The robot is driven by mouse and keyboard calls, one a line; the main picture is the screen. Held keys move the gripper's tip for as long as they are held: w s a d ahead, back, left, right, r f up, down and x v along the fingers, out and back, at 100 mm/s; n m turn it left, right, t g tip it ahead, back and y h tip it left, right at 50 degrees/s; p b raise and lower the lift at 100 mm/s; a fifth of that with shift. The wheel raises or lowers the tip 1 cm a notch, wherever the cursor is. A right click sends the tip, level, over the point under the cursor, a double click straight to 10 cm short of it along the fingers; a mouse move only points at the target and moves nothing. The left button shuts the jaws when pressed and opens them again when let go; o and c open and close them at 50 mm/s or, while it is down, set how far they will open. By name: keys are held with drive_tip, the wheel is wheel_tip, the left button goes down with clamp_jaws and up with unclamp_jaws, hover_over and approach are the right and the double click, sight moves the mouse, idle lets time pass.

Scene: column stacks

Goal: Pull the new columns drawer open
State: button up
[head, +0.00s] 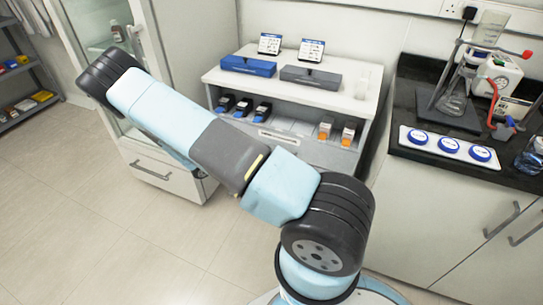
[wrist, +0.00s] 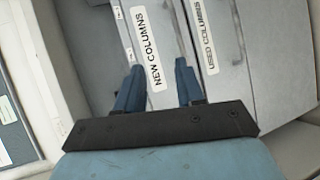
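In the wrist view, the new columns drawer (wrist: 168,40) is grey, with a white "NEW COLUMNS" label (wrist: 147,48). My gripper (wrist: 159,68) has two blue fingers set apart, one on each side of the label's lower end. The gripper is open. I cannot tell whether the fingertips touch the drawer or its pull. The gripper is not clearly visible in the head view, where my own arm crosses the middle.
A used columns drawer, with its label (wrist: 205,37), lies just right of the new columns drawer. In the head view, a white bench (head: 345,97) holds blue and grey boxes, with small bottles on its shelf. A dark counter (head: 420,105) with glassware stands at right.

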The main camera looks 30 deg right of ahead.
wheel_tip(320, 180, down, 7)
drive_tip(key=d+n+t+h, duration=0.1)
drive_tip(key=n+t, duration=0.1)
drive_tip(key=x, duration=1.3)
drive_tip(key=shift+w+d+r, duration=0.2)
drive_tip(key=shift+w+d, duration=0.1)
drive_tip(key=shift+d, duration=0.05)
clamp_jaws()
